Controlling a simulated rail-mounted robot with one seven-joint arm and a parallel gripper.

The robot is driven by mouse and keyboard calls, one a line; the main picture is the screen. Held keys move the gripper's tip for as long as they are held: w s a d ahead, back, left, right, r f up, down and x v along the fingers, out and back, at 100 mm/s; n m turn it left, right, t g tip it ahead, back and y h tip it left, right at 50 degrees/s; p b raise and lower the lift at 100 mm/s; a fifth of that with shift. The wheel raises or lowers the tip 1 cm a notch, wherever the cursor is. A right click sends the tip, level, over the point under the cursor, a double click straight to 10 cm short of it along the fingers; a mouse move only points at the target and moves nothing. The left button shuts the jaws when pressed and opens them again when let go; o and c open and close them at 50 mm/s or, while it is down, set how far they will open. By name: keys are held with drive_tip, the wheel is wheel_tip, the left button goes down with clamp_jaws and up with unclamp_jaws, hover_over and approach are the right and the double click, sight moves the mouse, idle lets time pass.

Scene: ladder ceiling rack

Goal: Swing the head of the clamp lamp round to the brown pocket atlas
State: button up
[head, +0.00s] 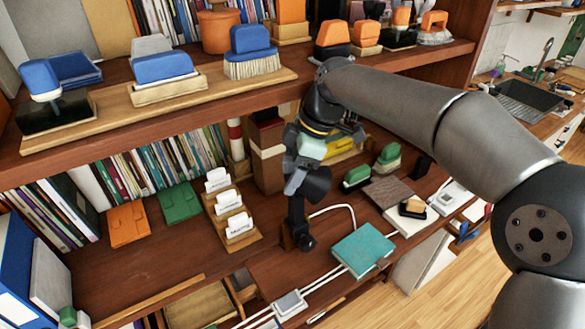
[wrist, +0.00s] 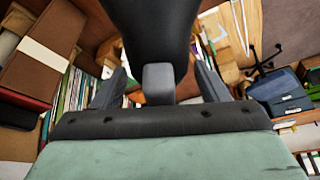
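The black clamp lamp stands near the shelf's front edge, its clamp (head: 300,237) low and its dark head (head: 317,184) beside my gripper. The lamp head fills the top middle of the wrist view (wrist: 150,35), with a grey tab (wrist: 158,83) below it. My gripper (wrist: 158,88) is open, with one finger on each side of the tab and gaps showing. In the head view my gripper (head: 294,182) is at the lamp head, partly covering it. A flat brown book (head: 388,192), seemingly the pocket atlas, lies to the right of the lamp. Where the lamp faces is unclear.
A teal book (head: 363,248) lies in front, right of the clamp. A card rack (head: 228,213) stands left. A brown banded box (head: 266,150) stands behind. Green-and-black items (head: 356,177) sit between lamp and brown book. The upper shelf (head: 215,100) overhangs.

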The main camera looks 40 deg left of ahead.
idle(0.3)
drive_tip(key=shift+w+d+r, duration=0.1)
drive_tip(key=shift+w+r, duration=0.05)
drive_tip(key=shift+r, duration=0.15)
drive_tip(key=shift+w+d+r+b, duration=0.3)
drive_tip(key=shift+r, duration=0.2)
drive_tip(key=shift+w+d+r+b, duration=0.3)
drive_tip(key=shift+r, duration=0.2)
drive_tip(key=w+d+b, duration=0.1)
drive_tip(key=w+d, duration=0.7)
drive_tip(key=shift+b, duration=0.35)
drive_tip(key=shift+r, duration=0.1)
